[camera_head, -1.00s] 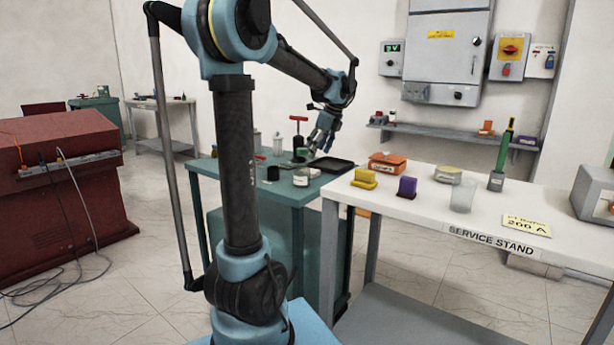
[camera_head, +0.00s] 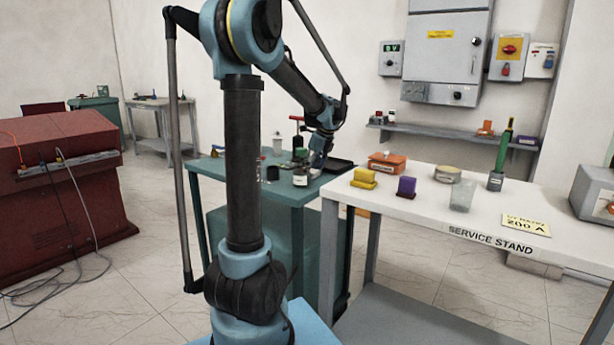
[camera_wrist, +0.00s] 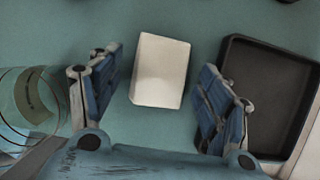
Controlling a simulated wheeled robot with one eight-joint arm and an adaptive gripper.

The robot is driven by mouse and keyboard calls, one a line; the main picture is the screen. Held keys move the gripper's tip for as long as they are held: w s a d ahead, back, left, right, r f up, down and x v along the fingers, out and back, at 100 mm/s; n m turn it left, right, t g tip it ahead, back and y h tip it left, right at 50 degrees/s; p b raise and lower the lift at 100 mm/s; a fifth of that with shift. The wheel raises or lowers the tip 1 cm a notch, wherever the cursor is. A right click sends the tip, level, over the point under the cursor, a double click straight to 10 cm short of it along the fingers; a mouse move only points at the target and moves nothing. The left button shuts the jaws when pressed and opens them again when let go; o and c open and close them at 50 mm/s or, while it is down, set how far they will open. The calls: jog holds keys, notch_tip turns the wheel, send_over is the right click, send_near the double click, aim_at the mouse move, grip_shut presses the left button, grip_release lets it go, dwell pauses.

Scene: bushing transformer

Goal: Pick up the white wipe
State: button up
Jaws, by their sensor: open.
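In the wrist view a white block-like wipe (camera_wrist: 160,71) lies on the teal table top (camera_wrist: 205,20). My gripper (camera_wrist: 160,90) is open, with one blue finger on each side of the wipe and a gap visible on both sides. In the head view my gripper (camera_head: 318,158) is low over the teal table (camera_head: 285,192), and I cannot make out the wipe there.
A black tray (camera_wrist: 233,62) lies close beside the right finger, and a clear glass jar (camera_wrist: 58,95) is near the left finger. In the head view, small items crowd the teal table, and the white service stand (camera_head: 410,215) adjoins it at right.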

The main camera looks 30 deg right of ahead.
jog(key=c, duration=1)
jog(key=shift+o, duration=0.2)
jog(key=shift+r, duration=0.1)
notch_tip(320, 180, up, 10)
